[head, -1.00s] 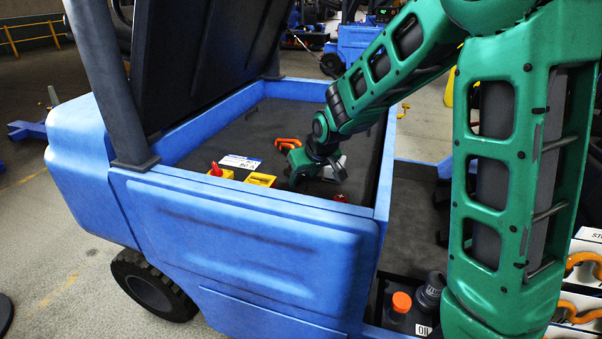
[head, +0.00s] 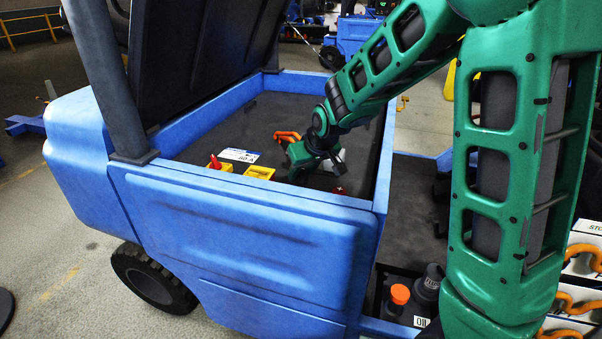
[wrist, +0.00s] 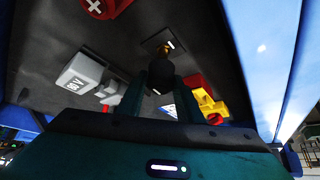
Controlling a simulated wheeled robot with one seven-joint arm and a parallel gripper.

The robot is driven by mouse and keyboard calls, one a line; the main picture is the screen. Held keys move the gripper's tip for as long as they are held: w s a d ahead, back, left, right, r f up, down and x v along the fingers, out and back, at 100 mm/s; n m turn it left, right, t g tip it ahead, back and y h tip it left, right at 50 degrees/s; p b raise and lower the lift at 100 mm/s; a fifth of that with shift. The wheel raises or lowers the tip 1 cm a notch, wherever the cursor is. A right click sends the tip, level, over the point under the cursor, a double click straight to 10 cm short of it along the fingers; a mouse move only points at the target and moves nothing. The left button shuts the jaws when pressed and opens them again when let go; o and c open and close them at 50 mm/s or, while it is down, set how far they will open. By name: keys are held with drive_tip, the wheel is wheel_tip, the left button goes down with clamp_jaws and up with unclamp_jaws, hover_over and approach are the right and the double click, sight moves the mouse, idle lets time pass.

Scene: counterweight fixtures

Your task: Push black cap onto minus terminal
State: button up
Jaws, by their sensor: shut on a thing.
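My gripper (wrist: 160,98) is shut on the black cap (wrist: 161,74), a dark rounded piece between its two fingertips in the wrist view. Just beyond the cap is a dark square base with a small brass-coloured post (wrist: 169,46), which looks like the minus terminal. The cap appears close to the post; I cannot tell whether they touch. A red part with a white plus sign (wrist: 101,6) is at the top left of that view. In the head view my gripper (head: 297,178) points down inside the blue truck's open bay, and the cap is hidden.
Yellow holders (head: 260,172) and a white label (head: 240,155) are left of my gripper. An orange handle (head: 287,135) is behind it. The blue bay wall (head: 250,196) rises in front.

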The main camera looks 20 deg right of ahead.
drive_tip(key=shift+f, duration=0.15)
drive_tip(key=shift+f, duration=1.1)
drive_tip(key=shift+f, duration=0.8)
idle(0.6)
drive_tip(key=o, duration=0.8)
